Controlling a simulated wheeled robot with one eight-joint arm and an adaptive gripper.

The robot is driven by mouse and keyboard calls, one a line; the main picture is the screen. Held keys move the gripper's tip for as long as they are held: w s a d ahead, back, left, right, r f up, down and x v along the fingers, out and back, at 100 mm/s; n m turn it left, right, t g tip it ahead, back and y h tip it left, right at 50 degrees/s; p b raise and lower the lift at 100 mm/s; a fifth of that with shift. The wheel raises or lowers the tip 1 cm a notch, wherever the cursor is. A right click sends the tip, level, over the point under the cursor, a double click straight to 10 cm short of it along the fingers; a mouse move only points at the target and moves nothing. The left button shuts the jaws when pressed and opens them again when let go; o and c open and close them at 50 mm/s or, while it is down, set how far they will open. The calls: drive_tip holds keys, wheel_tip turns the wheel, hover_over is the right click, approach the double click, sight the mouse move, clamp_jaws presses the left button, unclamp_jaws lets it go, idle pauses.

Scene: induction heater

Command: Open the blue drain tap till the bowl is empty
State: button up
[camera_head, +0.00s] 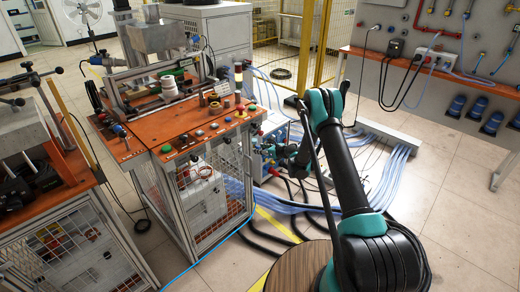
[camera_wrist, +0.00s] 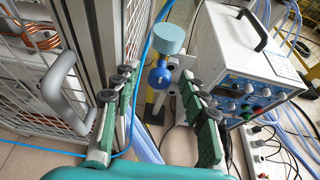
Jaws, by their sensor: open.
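In the wrist view, a blue rounded fitting (camera_wrist: 160,75), which looks like the drain tap, sits beyond and between my fingertips. A pale teal cylinder (camera_wrist: 169,38) stands just above it. My gripper (camera_wrist: 158,84) is open, with one green, black-rollered finger on each side of the fitting's line and nothing held. The fingertips appear short of the fitting; I cannot tell the exact gap. No bowl or water level can be made out. In the head view my arm hides much of the spot, and the tap is not clear there.
A white instrument box (camera_wrist: 248,75) with knobs and a black handle stands close right of my gripper. A mesh cabinet with a grey handle (camera_wrist: 65,92) is close left. Blue hoses and a power strip (camera_wrist: 262,150) lie nearby. The orange-topped bench (camera_head: 143,150) stands left.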

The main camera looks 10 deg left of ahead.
clamp_jaws()
drive_tip(key=shift+n+t, duration=0.3)
drive_tip(key=shift+s+a+f+n+t+h, duration=0.15)
drive_tip(key=shift+n+t+h, duration=0.4)
drive_tip(key=shift+n, duration=0.55)
drive_tip(key=shift+s+n+t+h, duration=0.1)
drive_tip(key=shift+n+t+h, duration=0.25)
drive_tip(key=shift+n+t, duration=0.6)
drive_tip(key=shift+n, duration=0.25)
